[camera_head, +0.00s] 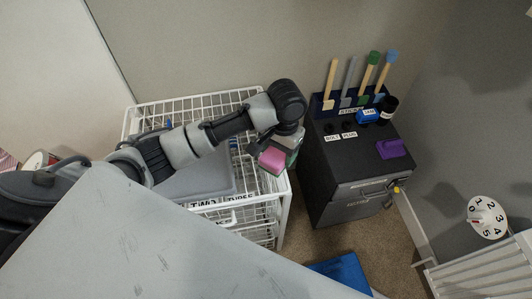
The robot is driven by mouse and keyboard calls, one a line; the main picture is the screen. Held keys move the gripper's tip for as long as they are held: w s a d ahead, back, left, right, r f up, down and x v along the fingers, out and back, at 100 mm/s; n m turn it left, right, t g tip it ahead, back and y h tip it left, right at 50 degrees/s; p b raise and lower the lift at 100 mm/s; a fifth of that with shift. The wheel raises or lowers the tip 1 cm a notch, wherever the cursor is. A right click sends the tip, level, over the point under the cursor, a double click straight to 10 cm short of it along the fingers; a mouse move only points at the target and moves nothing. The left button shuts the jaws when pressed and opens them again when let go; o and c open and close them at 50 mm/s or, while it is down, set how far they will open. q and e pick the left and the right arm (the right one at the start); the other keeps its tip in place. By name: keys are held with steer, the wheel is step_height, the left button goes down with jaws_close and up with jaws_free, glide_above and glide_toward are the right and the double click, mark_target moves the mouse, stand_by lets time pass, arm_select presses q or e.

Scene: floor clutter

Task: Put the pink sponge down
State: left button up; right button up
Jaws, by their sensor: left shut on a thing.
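The pink sponge (272,160) is at the end of my left arm, over the right side of the white wire rack. My left gripper (283,149) is shut on the sponge. The fingers are mostly hidden by the wrist and the sponge, and I cannot tell whether the sponge touches anything below. My right gripper is not in view.
A blue object (343,272) lies on the carpet.

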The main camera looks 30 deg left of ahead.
arm_select(q)
steer(key=w+a+f, duration=0.1)
steer(key=a, duration=0.1)
steer(key=w+a+f, duration=0.1)
steer(key=a+f, duration=0.1)
steer(key=a, duration=0.1)
steer(key=w+a+f, duration=0.1)
steer(key=a+f, duration=0.1)
steer(key=shift+w+a+f, duration=0.1)
steer(key=shift+w+a, duration=0.25)
steer(key=shift+w, duration=0.05)
steer(key=shift+w+a+f, duration=0.15)
steer(key=shift+a, duration=0.1)
steer(key=shift+f, duration=0.2)
steer(key=shift+f+b, duration=0.35)
steer(key=shift+f, duration=1.45)
steer(key=o, duration=0.9)
steer(key=shift+f, duration=0.15)
